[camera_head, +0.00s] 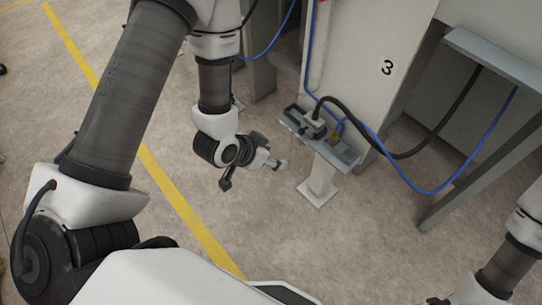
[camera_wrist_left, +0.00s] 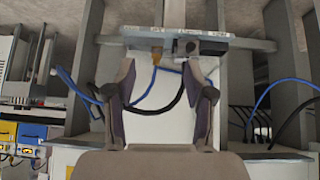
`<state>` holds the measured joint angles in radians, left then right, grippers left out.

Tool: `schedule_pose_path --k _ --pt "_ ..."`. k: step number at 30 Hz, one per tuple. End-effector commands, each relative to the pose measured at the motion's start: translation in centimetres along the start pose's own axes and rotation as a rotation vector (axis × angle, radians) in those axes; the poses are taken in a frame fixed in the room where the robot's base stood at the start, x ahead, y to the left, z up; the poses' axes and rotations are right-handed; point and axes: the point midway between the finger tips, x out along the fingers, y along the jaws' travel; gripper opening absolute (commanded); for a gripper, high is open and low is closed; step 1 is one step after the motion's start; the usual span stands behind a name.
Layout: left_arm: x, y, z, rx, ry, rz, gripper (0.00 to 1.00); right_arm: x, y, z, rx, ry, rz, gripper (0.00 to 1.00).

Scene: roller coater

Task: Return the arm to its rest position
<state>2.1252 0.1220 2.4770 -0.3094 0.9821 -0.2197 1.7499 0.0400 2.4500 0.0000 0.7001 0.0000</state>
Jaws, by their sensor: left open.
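My left arm comes in from the left in the head view and bends down to its gripper (camera_head: 272,160). The gripper is beside and left of a small grey tray (camera_head: 345,153) on a machine post, apart from it. In the left wrist view the two fingers of the gripper (camera_wrist_left: 165,85) are spread, with nothing between them. The tray (camera_wrist_left: 140,43) shows beyond the fingertips there. My right arm shows only in part at the lower right of the head view, and its gripper is out of the frame.
The tray holds a dark-handled device (camera_head: 314,125) with a black hose (camera_head: 407,155). A blue hose (camera_head: 428,192) hangs to the right. A white machine panel marked 3 (camera_head: 365,50) stands behind. A yellow floor line (camera_head: 180,200) runs below my left arm. The floor in front is clear.

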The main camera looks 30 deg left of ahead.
Motion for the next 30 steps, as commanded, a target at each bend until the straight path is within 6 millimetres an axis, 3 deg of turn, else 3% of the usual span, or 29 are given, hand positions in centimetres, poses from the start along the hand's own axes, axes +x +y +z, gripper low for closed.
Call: schedule_pose_path --k 13,16,21,24,30 --pt "-0.1 0.2 0.6 -0.003 -0.019 0.006 0.53 -0.4 0.0 0.0 0.0 0.0 0.0 0.4" --pt "-0.5 1.5 4.2 -0.015 -0.122 0.03 0.53 -2.3 0.0 0.0 0.0 0.0 0.0 0.4" --pt "-2.5 3.0 14.9 -0.155 -0.462 -0.026 0.53 -5.0 0.0 0.0 0.0 0.001 0.0 0.4" --pt "-3.8 2.8 18.8 -0.292 -0.616 -0.115 0.53 -4.9 0.0 0.0 0.0 0.001 0.0 0.4" --pt "-4.3 2.6 19.8 -0.382 -0.666 -0.161 0.53 -4.6 0.0 0.0 0.0 0.0 0.0 0.4"
